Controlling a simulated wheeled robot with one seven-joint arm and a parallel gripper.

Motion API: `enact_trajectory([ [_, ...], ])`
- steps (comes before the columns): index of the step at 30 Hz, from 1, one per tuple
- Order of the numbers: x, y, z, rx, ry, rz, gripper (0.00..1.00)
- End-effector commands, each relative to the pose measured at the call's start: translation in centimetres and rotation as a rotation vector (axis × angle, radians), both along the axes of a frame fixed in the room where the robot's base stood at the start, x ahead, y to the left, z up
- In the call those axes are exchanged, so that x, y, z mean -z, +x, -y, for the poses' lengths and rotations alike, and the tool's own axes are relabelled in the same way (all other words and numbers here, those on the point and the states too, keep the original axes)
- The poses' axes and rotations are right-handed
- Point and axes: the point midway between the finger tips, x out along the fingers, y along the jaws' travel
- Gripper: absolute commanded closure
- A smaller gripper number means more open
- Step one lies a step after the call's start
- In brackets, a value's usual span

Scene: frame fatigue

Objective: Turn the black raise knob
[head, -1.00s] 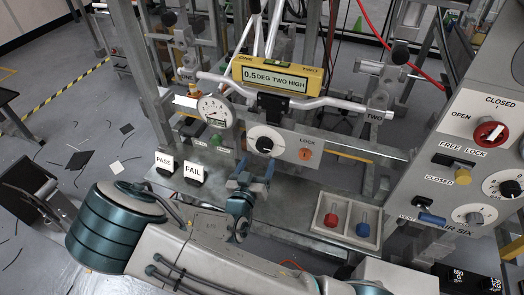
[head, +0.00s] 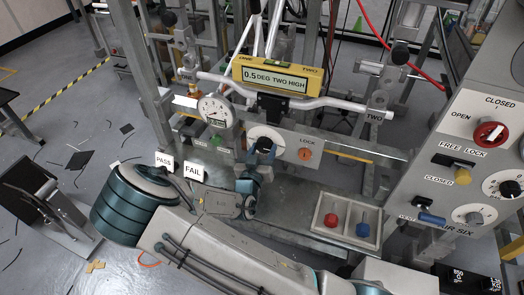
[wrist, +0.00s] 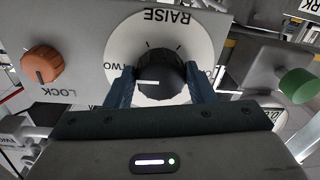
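The black raise knob (wrist: 160,81) sits on a round white dial (wrist: 117,45) lettered RAISE and TWO. Its white pointer line points left in the wrist view. In the head view the knob (head: 266,143) is partly hidden by my gripper (head: 263,152). In the wrist view my gripper (wrist: 161,88) has its two blue fingers spread, one on each side of the knob. The fingertips are very close to its sides; I cannot tell whether they touch it. A yellow display (head: 276,77) above the dial reads 0.5 DEG TWO HIGH.
An orange LOCK knob (head: 305,154) is right of the dial; it also shows in the wrist view (wrist: 42,65). A pressure gauge (head: 215,111) and a green button (head: 216,141) are left. A tray (head: 318,222) holds red and blue pieces. PASS and FAIL signs (head: 194,171) stand near my arm.

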Motion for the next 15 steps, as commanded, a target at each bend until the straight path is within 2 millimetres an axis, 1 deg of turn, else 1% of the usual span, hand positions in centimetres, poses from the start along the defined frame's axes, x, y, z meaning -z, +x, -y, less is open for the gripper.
enact_trajectory([
  [5,-0.09,-0.02,-0.04,-0.001,-0.048,-0.019,0.73],
  [12,-0.15,-0.08,-0.02,-0.002,-0.237,-0.087,0.73],
  [15,-0.1,-0.08,-0.04,-0.004,-0.292,-0.108,0.73],
])
